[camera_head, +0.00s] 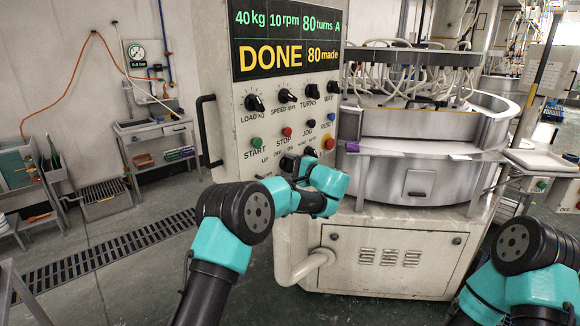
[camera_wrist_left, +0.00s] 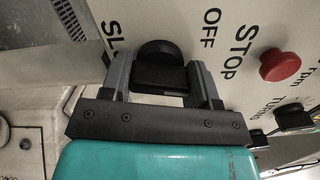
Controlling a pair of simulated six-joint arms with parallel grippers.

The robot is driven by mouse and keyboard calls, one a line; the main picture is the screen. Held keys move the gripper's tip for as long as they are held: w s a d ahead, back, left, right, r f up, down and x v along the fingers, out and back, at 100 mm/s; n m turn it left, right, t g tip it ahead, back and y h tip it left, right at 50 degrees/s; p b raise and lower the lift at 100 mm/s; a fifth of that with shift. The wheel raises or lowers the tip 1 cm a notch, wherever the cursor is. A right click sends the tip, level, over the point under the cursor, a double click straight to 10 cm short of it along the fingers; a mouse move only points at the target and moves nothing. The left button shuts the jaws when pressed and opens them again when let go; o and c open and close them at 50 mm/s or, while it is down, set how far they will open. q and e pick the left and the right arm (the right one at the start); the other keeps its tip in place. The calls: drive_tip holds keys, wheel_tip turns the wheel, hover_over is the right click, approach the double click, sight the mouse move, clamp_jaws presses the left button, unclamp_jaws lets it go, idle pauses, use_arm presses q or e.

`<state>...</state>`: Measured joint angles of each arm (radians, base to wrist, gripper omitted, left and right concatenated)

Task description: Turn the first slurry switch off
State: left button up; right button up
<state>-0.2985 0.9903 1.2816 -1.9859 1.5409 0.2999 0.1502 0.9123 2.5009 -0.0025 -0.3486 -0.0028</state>
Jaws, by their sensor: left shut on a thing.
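The slurry switch is a black rotary knob (camera_wrist_left: 155,52) on the machine's pale control panel (camera_head: 228,125). In the left wrist view the label "SL…" is to its left and "OFF" to its right. My left gripper (camera_wrist_left: 162,75) has its two grey fingers on either side of the knob, shut on it. In the head view this gripper (camera_head: 292,162) is at the lower part of the panel, below the STOP button, and it hides most of the switch. My right arm shows at the bottom right, but its gripper is out of view.
The red STOP button (camera_wrist_left: 280,65) is close beside the switch. A larger red button (camera_head: 329,144) and several black knobs share the panel. The display (camera_head: 287,40) reads "DONE". A black handle (camera_head: 208,130) juts out left of the panel. A round lapping tub (camera_head: 420,175) stands right.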

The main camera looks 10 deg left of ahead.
use_arm(q)
drive_tip(key=n, duration=0.8)
drive_tip(key=shift+n, duration=0.4)
drive_tip(key=o, duration=0.9)
drive_tip(key=shift+d, duration=0.1)
drive_tip(key=v, duration=1.7)
drive_tip(key=shift+d+f, duration=0.1)
drive_tip(key=shift+d, duration=0.05)
